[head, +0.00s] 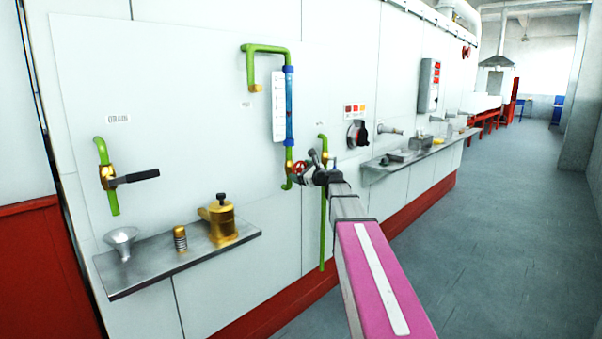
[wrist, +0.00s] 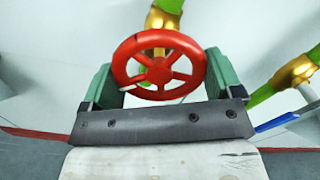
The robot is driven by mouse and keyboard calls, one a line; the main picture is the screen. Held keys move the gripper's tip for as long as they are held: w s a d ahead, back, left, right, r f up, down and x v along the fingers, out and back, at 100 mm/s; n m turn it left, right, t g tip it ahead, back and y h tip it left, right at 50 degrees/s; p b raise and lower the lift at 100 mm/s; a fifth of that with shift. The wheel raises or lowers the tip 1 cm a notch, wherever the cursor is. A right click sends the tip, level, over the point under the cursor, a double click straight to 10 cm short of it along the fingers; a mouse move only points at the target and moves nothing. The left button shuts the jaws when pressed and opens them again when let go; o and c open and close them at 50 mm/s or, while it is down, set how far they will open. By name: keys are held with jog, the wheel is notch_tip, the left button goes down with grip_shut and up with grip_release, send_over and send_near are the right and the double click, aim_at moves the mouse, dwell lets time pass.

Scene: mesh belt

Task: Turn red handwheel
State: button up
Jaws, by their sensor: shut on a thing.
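The red handwheel (wrist: 127,50) fills the upper middle of the wrist view. It is a round spoked wheel on a brass valve (wrist: 163,18) with green pipe. My gripper (wrist: 158,85) has one green finger on each side of the wheel's rim and is shut on it. In the head view the handwheel (head: 299,167) is small and partly hidden by my gripper (head: 313,170), which reaches it at the wall below the blue gauge tube (head: 289,105).
Another brass valve (wrist: 292,74) with green pipe and a blue lever is close on the right. A black-handled drain valve (head: 133,178) is on the left of the wall. Steel shelves (head: 150,272) with brass parts jut out. The floor on the right (head: 500,210) is clear.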

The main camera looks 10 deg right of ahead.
jog(key=shift+n, duration=0.3)
jog(key=n, duration=0.4)
jog(key=shift+n, duration=0.3)
jog(key=shift+r+n, duration=0.1)
jog(key=shift+n, duration=1.9)
jog(key=o, duration=0.7)
jog(key=shift+s+d, duration=0.1)
